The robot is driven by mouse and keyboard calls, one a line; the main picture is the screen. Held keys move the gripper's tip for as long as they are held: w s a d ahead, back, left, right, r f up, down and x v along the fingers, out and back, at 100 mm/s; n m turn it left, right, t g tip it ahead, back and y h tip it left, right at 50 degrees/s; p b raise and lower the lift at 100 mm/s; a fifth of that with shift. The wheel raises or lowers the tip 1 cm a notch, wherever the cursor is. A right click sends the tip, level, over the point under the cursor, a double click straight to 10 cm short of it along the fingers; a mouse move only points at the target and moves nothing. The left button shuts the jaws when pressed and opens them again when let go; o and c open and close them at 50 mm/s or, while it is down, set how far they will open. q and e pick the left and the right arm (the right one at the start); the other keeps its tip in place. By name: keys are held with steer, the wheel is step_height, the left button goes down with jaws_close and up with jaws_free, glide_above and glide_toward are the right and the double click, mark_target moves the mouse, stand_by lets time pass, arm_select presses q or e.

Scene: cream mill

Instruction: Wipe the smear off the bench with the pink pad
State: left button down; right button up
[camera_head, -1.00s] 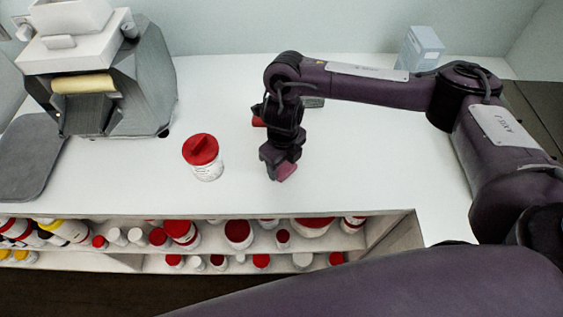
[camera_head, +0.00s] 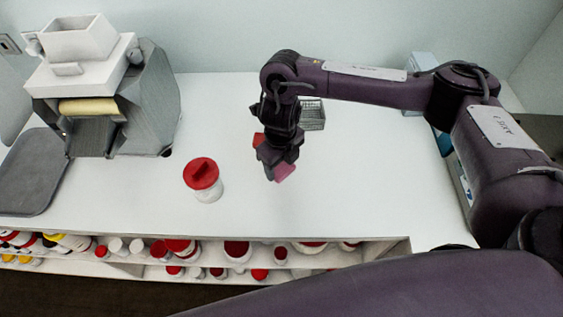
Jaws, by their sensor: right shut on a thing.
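My right gripper (camera_head: 277,172) is shut on the pink pad (camera_head: 284,173), over the middle of the white bench (camera_head: 345,190). Only the pad's lower part shows below the jaws. I cannot tell whether the pad touches the bench top. No smear can be made out on the bench; my arm and gripper hide part of the surface. My left gripper is not in view.
A mill (camera_head: 110,95) and a grey tray (camera_head: 30,172) are at the left. A grey basket-like thing (camera_head: 313,115) and a red thing (camera_head: 258,140) sit behind the gripper. Shelves below hold several jars.

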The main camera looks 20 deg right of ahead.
steer(key=shift+w+r+p, duration=0.15)
steer(key=shift+r+p, duration=0.5)
steer(key=shift+r, duration=0.3)
steer(key=shift+r+p, duration=0.3)
steer(key=shift+r, duration=0.15)
